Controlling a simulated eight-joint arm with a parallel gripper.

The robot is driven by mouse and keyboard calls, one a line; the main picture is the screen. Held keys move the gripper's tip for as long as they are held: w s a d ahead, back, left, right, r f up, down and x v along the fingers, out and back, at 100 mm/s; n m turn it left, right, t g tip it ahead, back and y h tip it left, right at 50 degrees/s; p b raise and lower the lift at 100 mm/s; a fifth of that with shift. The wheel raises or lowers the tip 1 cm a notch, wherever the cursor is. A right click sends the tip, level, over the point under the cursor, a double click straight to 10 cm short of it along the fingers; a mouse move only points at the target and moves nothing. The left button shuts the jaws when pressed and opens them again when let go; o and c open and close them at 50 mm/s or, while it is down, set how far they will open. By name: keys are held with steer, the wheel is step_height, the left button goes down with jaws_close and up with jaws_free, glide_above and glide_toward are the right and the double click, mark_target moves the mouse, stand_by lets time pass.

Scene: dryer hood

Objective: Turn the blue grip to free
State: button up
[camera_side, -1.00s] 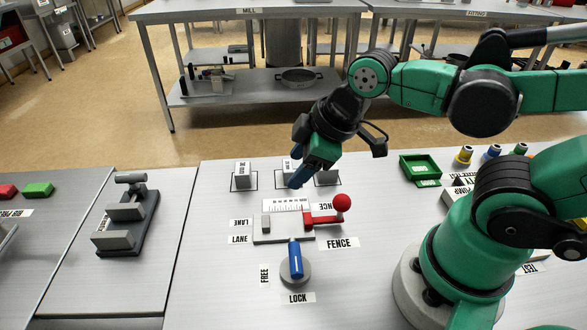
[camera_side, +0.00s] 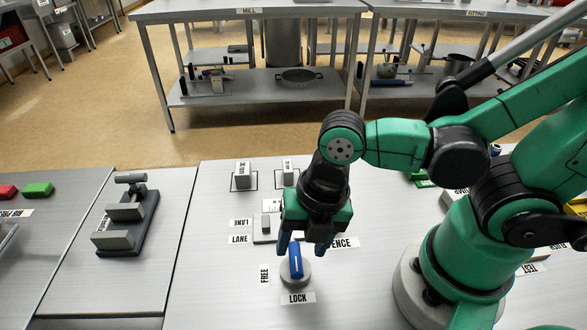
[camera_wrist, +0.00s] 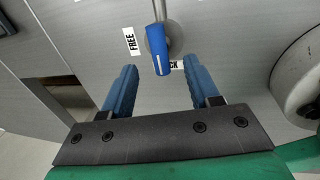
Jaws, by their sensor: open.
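The blue grip (camera_side: 295,261) stands on a round grey base (camera_side: 296,274) in the side view, with a white line along it. The LOCK label (camera_side: 298,298) is in front of it and the FREE label (camera_side: 264,275) to its left. My gripper (camera_side: 304,250) is open just above and behind the grip, its blue fingers spread to either side. In the wrist view the blue grip (camera_wrist: 160,49) lies ahead of the gap between the open fingers (camera_wrist: 158,78), apart from both. The FREE label (camera_wrist: 130,41) shows left of it; the LOCK label is partly hidden.
My gripper hides the red-knobbed lever and most of the plate by the LANE label (camera_side: 239,239). A grey-black fixture (camera_side: 128,217) is at left. Bare table lies left of the FREE label.

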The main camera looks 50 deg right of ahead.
mark_target(296, 263)
steer(key=shift+w+a+f, duration=0.1)
steer(key=shift+f, duration=0.6)
steer(key=shift+w+a+f, duration=0.1)
steer(key=shift+f, duration=0.55)
jaws_close()
